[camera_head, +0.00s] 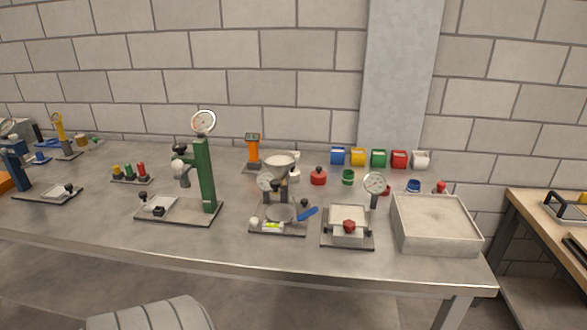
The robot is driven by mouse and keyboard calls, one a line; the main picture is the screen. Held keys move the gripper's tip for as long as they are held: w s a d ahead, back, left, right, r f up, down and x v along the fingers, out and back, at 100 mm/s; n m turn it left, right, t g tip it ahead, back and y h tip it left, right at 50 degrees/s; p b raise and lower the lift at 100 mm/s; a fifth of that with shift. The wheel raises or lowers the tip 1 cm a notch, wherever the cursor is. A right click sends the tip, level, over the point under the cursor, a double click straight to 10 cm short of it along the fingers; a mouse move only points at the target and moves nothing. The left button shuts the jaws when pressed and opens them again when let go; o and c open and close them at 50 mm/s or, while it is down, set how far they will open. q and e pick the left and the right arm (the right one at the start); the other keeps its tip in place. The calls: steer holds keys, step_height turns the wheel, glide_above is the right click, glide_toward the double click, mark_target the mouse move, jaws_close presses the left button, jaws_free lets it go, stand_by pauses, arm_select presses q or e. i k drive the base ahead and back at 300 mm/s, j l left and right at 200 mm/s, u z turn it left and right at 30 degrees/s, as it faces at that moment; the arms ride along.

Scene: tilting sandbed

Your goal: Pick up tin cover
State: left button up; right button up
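Neither of my grippers is in view. Several small round tins stand on the back half of the grey table. A red one (319,177) has a dark knob on top, which looks like a cover. A green one (348,177) stands just right of it, and a blue one (413,186) stands further right, near the sandbed. A small red-topped piece (441,187) is at the sandbed's back edge. I cannot tell for certain which piece is the tin cover.
A sand-filled box (437,245) fills the table's right end. Dial-gauge devices stand in front of the tins, with a tall green press (204,177) to their left. Coloured square boxes (358,157) line the back. The table's (270,262) front strip is clear.

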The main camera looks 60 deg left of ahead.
mark_target(295, 177)
steer(key=u, duration=1.75)
steer(key=i+l+z, duration=0.45)
steer(key=i+z, duration=0.25)
steer(key=i, duration=0.15)
